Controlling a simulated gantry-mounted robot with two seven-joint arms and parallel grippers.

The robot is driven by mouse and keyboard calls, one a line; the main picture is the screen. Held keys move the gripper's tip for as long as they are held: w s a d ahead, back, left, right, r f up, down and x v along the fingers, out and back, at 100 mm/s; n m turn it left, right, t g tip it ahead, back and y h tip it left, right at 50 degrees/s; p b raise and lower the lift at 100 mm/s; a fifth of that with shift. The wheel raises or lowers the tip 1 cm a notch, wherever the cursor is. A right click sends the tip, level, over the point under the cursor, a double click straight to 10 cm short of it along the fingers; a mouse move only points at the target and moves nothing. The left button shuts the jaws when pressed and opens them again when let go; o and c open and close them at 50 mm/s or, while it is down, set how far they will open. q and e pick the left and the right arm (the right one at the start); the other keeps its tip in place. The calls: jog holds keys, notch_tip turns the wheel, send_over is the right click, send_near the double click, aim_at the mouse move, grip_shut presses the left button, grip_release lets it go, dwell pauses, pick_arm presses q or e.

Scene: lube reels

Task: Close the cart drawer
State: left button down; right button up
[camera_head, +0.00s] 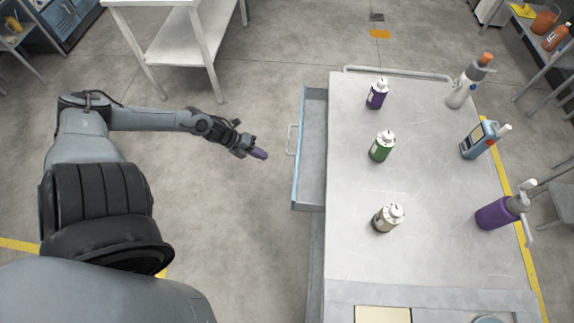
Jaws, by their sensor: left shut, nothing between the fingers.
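The cart (430,200) stands at the right with a light grey top. Its drawer (312,150) is pulled out on the cart's left side, with a blue front edge and a grey, empty-looking inside. A pale bar handle (292,140) sticks out to the left from the drawer front. My left gripper (260,153) is to the left of the handle, a short gap away in the picture, with its purple fingertips shut and empty. My right gripper is not in view.
Several bottles stand on the cart top, including a purple one (377,93), a green one (382,147) and a beige one (388,217). A white table (180,45) stands at the back left. The floor left of the drawer is clear.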

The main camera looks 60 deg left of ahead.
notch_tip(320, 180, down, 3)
jog(key=b, duration=0.3)
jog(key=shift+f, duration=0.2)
pick_arm(q)
jog(key=w+d+f, duration=0.5)
jog(key=w, duration=0.3)
jog(key=shift+d, duration=0.3)
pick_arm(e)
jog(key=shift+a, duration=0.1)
pick_arm(q)
jog(key=shift+f, duration=0.1)
